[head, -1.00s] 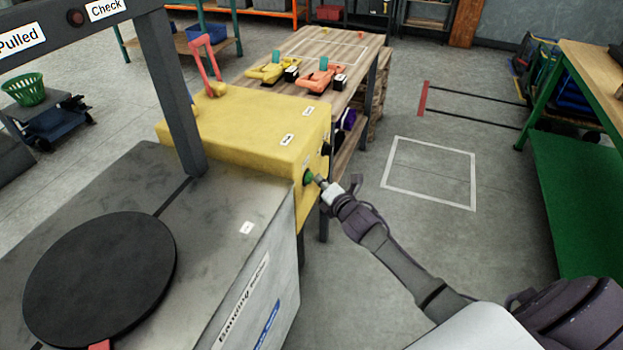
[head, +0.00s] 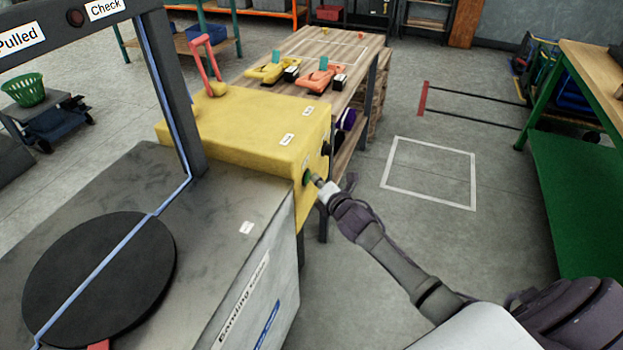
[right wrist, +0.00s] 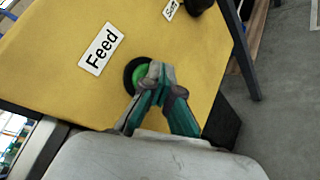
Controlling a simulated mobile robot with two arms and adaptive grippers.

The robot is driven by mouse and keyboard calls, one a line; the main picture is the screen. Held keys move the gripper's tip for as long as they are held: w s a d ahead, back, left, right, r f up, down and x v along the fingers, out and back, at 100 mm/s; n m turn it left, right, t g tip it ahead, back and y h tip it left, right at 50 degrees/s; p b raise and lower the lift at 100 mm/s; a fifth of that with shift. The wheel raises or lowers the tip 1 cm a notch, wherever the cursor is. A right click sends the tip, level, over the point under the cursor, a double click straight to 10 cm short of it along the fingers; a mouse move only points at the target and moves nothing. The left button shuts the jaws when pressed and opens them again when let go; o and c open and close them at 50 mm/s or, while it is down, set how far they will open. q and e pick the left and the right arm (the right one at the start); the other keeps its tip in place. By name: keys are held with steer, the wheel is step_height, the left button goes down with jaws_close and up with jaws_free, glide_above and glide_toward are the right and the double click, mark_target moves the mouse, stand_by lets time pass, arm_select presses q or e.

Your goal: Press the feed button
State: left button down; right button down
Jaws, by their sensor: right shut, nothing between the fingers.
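The feed button is green with a dark ring, on the side of the yellow machine box (head: 245,125). In the right wrist view the green feed button (right wrist: 141,76) sits beside a white "Feed" label (right wrist: 101,49). My right gripper (head: 316,180) is shut and empty, its fingertips at the button. In the right wrist view the closed fingertips (right wrist: 157,72) overlap the button's right part and hide it; they appear to touch it. A blue strap (head: 110,257) now runs down the dark arch and across the black round plate (head: 100,275). My left gripper is not in view.
The grey banding machine top (head: 215,215) lies left of my right arm. A wooden table (head: 325,45) with yellow and orange tools stands behind the box. A green-framed bench (head: 580,185) stands at right. The floor between is clear.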

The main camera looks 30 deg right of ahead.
steer(key=shift+s, duration=0.1)
steer(key=shift+s+d+p, duration=0.45)
steer(key=shift+s+d, duration=0.1)
steer(key=shift+s, duration=0.1)
steer(key=s+d+p, duration=0.1)
steer(key=s+d, duration=0.2)
steer(key=shift+s+d+p, duration=0.15)
steer(key=shift+s+p, duration=0.2)
steer(key=shift+s, duration=0.05)
stand_by(0.9)
